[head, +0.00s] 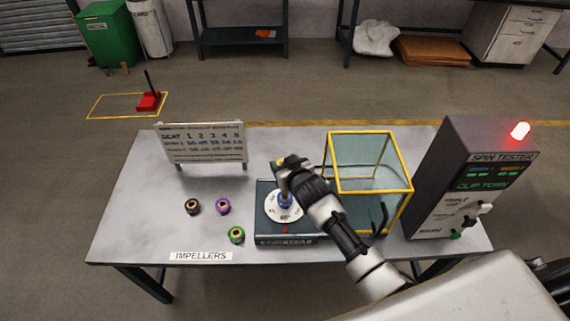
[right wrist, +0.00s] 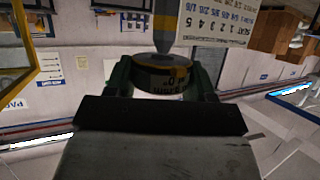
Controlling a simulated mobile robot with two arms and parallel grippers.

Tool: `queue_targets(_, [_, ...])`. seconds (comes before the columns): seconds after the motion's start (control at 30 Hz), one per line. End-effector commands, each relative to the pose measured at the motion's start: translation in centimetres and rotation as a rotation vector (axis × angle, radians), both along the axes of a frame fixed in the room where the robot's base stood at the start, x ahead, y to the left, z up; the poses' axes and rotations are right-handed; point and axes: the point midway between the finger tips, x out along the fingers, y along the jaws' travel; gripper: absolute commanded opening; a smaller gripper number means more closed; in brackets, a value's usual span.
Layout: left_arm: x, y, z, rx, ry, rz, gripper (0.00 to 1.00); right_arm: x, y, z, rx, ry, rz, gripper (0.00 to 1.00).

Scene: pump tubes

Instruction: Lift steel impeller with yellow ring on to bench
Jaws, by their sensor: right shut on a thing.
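My right gripper (head: 281,163) is above the round white dial (head: 272,211) of the spin seat, at the middle of the bench (head: 140,200). In the right wrist view its two dark fingers (right wrist: 160,82) are shut on the steel impeller with yellow ring (right wrist: 177,66), a grey cone on a dark round body with a yellow band. In the head view only a little yellow shows at the gripper's tip, and the arm hides much of the seat. My left gripper is not in view.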

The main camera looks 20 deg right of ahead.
Motion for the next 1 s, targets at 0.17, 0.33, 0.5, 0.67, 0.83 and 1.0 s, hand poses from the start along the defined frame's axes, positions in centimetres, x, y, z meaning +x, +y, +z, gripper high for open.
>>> queue_targets(0.17, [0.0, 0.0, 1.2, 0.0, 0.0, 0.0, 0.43, 0.0, 0.0, 1.3, 0.001, -0.002, 0.0, 0.2])
queue_targets(0.33, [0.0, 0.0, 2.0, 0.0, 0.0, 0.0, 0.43, 0.0, 0.0, 2.1, 0.001, -0.002, 0.0, 0.2])
queue_targets(0.5, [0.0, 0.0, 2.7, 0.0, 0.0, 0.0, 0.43, 0.0, 0.0, 2.8, 0.001, -0.001, 0.0, 0.2])
queue_targets(0.67, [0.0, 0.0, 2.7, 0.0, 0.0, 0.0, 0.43, 0.0, 0.0, 2.7, 0.001, -0.001, 0.0, 0.2])
queue_targets(0.83, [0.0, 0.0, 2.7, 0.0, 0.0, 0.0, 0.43, 0.1, 0.0, 2.8, 0.001, -0.003, 0.0, 0.2])
queue_targets(1.0, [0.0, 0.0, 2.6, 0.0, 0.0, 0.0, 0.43, 0.0, 0.0, 2.8, 0.0, -0.003, 0.0, 0.2])
